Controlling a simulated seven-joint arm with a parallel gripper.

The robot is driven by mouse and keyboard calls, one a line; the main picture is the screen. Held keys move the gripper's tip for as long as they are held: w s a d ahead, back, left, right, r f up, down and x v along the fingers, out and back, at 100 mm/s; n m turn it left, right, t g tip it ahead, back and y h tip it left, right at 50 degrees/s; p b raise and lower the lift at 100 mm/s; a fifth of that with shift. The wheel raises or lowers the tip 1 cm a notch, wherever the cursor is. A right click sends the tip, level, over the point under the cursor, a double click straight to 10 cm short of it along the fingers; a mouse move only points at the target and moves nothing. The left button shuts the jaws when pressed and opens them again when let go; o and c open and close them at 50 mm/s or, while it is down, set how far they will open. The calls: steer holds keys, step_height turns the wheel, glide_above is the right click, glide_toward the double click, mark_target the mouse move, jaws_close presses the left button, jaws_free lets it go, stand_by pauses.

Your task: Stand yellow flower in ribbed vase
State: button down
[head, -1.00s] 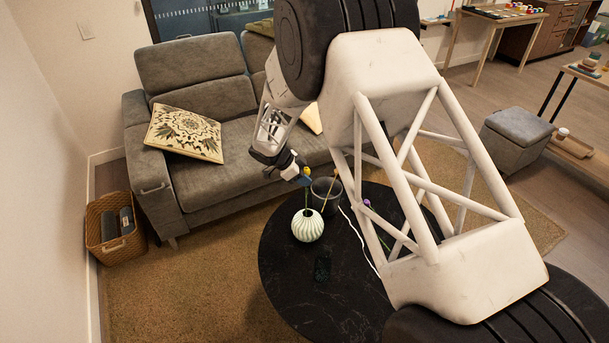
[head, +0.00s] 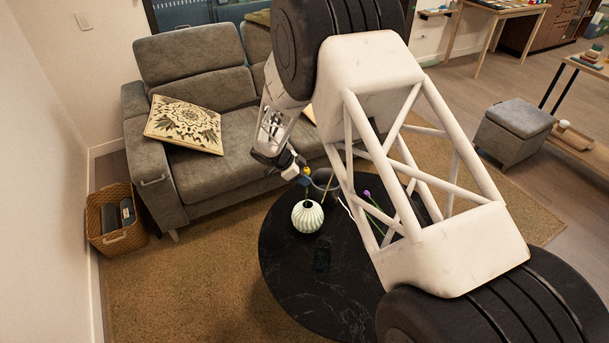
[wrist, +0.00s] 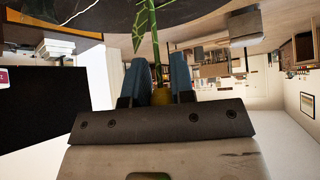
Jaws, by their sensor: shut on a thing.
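The ribbed vase (head: 307,217) is pale, round and narrow-necked, and stands upright on the round black table (head: 290,280). My gripper (head: 304,175) is shut on the yellow flower (head: 306,171), just above the vase. The flower's stem points down toward the vase mouth; I cannot tell how far inside it reaches. In the wrist view the yellow bloom (wrist: 160,97) sits between the blue fingertips, and its green stem and leaf run away toward the table. The stem's lower end is out of view.
A dark grey vessel (head: 323,180) stands close behind the vase, partly hidden. A purple flower (head: 366,194) shows to the right, partly behind my arm. The table's front left is clear.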

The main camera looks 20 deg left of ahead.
steer(key=shift+f, duration=0.25)
stand_by(0.3)
steer(key=c, duration=0.9)
jaws_free()
steer(key=shift+r, duration=0.1)
steer(key=v, duration=0.7)
steer(key=shift+a+r, duration=0.2)
steer(key=shift+r, duration=0.05)
stand_by(0.4)
